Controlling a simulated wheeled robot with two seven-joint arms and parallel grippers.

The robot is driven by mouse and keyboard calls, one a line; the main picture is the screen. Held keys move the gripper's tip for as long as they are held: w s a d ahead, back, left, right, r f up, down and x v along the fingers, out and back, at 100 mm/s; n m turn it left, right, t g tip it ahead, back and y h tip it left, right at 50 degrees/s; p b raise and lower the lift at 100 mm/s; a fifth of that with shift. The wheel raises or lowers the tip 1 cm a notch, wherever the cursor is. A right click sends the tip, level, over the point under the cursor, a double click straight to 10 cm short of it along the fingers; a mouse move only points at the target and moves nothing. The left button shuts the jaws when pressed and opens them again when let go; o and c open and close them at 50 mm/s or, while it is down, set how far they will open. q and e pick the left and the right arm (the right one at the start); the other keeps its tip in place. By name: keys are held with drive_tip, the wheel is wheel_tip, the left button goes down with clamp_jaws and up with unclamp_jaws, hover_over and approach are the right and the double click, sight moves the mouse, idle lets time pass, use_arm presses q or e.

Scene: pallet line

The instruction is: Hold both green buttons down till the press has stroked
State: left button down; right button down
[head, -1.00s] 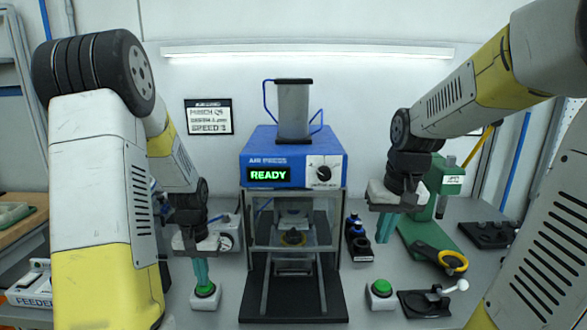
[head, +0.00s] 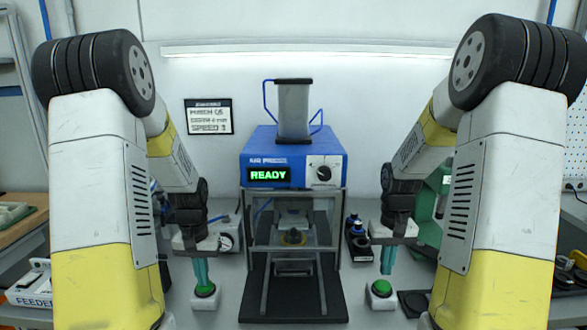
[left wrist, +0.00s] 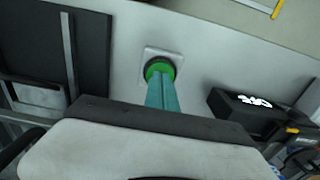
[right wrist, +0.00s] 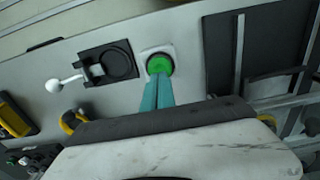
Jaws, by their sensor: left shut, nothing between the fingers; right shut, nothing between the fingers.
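The blue air press (head: 292,155) stands at the back centre with its display lit READY. The left green button (head: 205,290) is on a pale base at the press's left. My left gripper (head: 202,280) is shut and empty, pointing down with its tips at that button; the button also shows in the left wrist view (left wrist: 159,70). The right green button (head: 381,288) is on a pale base at the press's right.
A black holder with dark bottles (head: 357,241) stands between the press and my right gripper. A black fixture with a white-knobbed lever (right wrist: 107,64) lies beside the right button. A feeder box (head: 32,284) is at the far left.

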drive_tip(key=shift+f, duration=0.9)
